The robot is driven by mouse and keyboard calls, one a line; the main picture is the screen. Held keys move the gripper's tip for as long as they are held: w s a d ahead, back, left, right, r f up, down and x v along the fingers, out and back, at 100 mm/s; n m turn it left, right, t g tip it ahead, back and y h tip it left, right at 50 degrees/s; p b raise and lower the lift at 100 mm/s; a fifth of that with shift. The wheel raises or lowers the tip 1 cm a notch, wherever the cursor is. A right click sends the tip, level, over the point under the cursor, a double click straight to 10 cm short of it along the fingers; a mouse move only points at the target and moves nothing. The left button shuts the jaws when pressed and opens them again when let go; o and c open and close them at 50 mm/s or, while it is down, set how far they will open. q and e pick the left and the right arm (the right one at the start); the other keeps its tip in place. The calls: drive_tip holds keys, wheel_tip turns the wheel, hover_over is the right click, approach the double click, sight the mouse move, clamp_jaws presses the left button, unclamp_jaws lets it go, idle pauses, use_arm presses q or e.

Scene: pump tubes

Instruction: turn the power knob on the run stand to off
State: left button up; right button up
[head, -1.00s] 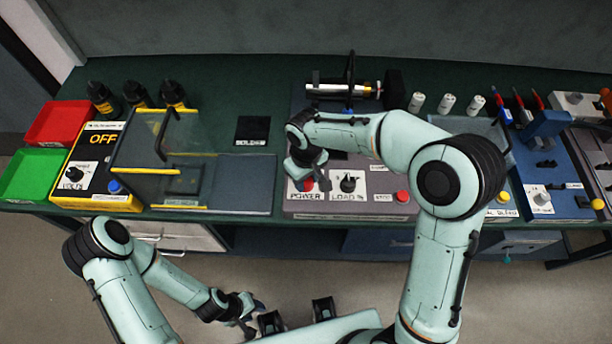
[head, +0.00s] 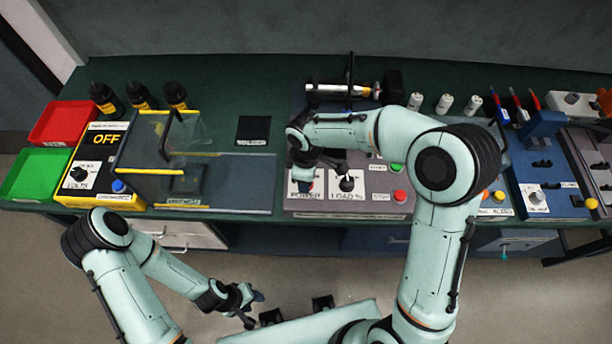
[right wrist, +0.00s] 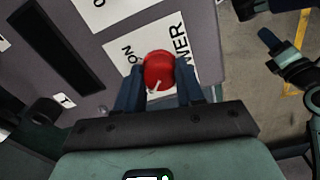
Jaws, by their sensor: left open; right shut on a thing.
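The run stand (head: 375,207) is a grey panel at the middle front of the bench. Its red power knob (right wrist: 158,70) sits on a white plate (right wrist: 130,48) marked ON and POWER. My right gripper (right wrist: 160,85) is shut on the power knob, one dark finger on each side. A pale pointer mark on the knob points toward the lower left in the right wrist view. The OFF marking cannot be seen there. In the head view my right wrist mostly hides the knob. My left gripper (head: 252,306) is open and empty, low in front of the bench.
The black load knob (head: 346,183) stands close right of the power knob, with a red button (head: 399,196) and green button (head: 395,168) farther right. A clear guarded box (head: 185,150) stands left. A yellow unit (head: 90,165) showing OFF is separate.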

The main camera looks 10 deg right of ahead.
idle(0.5)
drive_tip(key=o, duration=1)
drive_tip(key=shift+o, duration=0.2)
drive_tip(key=shift+r, duration=0.1)
use_arm(q)
drive_tip(key=shift+w+r+p, duration=0.65)
drive_tip(key=shift+w+r, duration=0.1)
drive_tip(key=shift+r, duration=0.15)
use_arm(e)
wheel_tip(320, 180, up, 13)
drive_tip(key=shift+r, duration=0.15)
